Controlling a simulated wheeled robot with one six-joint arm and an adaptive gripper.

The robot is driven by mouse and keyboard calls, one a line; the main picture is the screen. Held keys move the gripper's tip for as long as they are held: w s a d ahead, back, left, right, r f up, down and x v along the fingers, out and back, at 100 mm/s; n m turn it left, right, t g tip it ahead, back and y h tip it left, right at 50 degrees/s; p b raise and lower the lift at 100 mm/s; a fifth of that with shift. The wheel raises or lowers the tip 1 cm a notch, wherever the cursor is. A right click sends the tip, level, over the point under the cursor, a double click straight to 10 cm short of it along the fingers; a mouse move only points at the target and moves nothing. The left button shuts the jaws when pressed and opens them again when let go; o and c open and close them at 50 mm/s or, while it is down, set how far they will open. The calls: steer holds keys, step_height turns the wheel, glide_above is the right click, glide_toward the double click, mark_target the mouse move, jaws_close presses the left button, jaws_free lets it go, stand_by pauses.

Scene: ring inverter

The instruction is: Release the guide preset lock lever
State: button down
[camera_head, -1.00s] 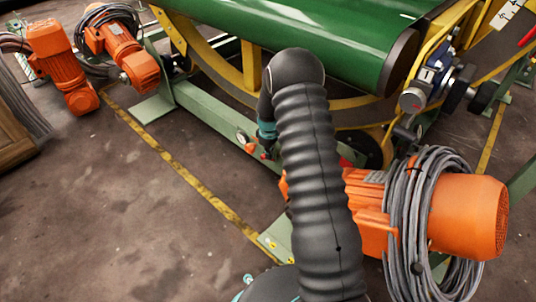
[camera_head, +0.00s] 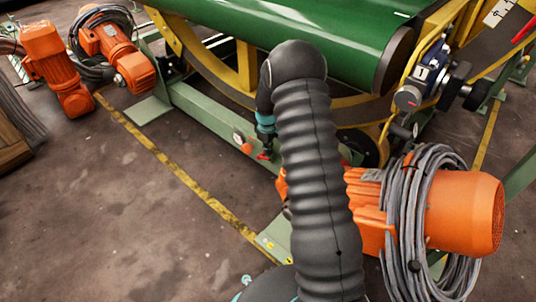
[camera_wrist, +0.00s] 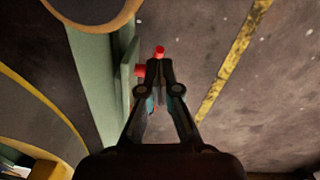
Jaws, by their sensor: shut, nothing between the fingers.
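A small red lever-like part (camera_wrist: 159,52) shows just past my fingertips in the wrist view. A second red piece (camera_wrist: 140,70) sits left of them, against the green frame. In the head view, red (camera_head: 264,155) shows low beside the green beam, at the end of my gripper (camera_head: 266,147). My gripper (camera_wrist: 159,67) is shut and empty, with its tips right by the red part. I cannot tell whether they touch it. More red shows partly hidden by the fingers. Which red piece is the lock lever is not clear.
The green frame beam (camera_head: 205,115) runs close beside my gripper. A large green roller (camera_head: 300,30) and yellow ring frame stand behind. An orange motor with coiled cable (camera_head: 465,215) is at right. Bare floor (camera_head: 110,210) lies left of a yellow line.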

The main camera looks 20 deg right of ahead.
steer(key=shift+w+a+r, duration=0.15)
steer(key=shift+a+r, duration=0.05)
steer(key=shift+r, duration=0.9)
steer(key=shift+w+a+r, duration=0.1)
steer(key=shift+a+r, duration=0.05)
steer(key=shift+r, duration=0.9)
steer(key=s+a+r+m+g, duration=0.15)
steer(key=s+m, duration=0.25)
steer(key=s, duration=0.4)
steer(key=s+a+r+m+t+p, duration=0.2)
steer(key=s+a+r+t+p, duration=0.1)
steer(key=s+r, duration=1.2)
steer(key=s+a+r+m+t+p, duration=0.2)
steer(key=s+a+r+t+p, duration=0.1)
steer(key=s+r, duration=1.2)
step_height(320, 180, up, 6)
steer(key=shift+a+r+t+p, duration=0.2)
steer(key=shift+a+t+p, duration=0.15)
steer(key=shift+a+p, duration=0.55)
